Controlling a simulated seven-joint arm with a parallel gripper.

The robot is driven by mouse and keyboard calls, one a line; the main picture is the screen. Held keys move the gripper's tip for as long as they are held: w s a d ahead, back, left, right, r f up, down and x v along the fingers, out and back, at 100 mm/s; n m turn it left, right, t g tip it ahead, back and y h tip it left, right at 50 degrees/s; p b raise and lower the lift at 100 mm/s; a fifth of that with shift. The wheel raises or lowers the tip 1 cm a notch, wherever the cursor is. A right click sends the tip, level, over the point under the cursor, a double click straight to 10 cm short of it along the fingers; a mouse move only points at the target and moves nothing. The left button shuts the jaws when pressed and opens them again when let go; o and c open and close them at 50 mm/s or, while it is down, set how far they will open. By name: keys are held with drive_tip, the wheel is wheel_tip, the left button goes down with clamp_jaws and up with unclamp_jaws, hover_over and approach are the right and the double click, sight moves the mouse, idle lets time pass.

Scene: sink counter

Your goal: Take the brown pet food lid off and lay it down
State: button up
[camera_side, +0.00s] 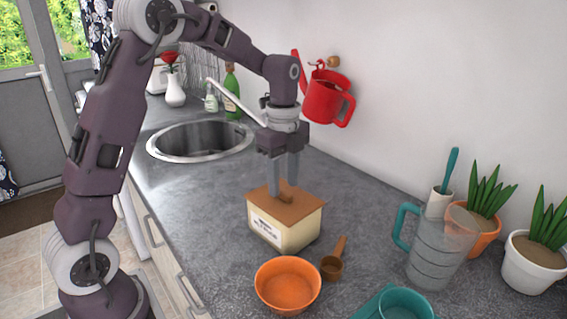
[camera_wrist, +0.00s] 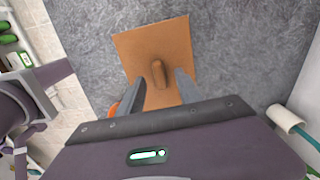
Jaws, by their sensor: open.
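The pet food box (camera_side: 284,230) is cream with a dark-lettered label and stands upright on the grey counter. Its brown lid (camera_side: 304,207) sits flat on top with a small raised handle (camera_side: 286,196) in the middle. My gripper (camera_side: 284,187) points down just above the lid, with its fingers on either side of the handle. In the wrist view the lid (camera_wrist: 178,50) is a brown square, and its handle (camera_wrist: 158,73) lies between my open fingertips (camera_wrist: 159,77), with gaps visible. The lower part of the lid is hidden by my gripper there.
An orange bowl (camera_side: 287,286) and a brown scoop (camera_side: 333,264) lie in front of the box. A clear jug (camera_side: 440,247), a teal cup (camera_side: 405,304) and potted plants (camera_side: 535,250) stand at the right. The sink (camera_side: 200,139) is behind. Counter left of the box is clear.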

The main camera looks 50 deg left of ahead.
drive_tip(key=shift+f, duration=0.9)
drive_tip(key=shift+c, duration=0.4)
clamp_jaws()
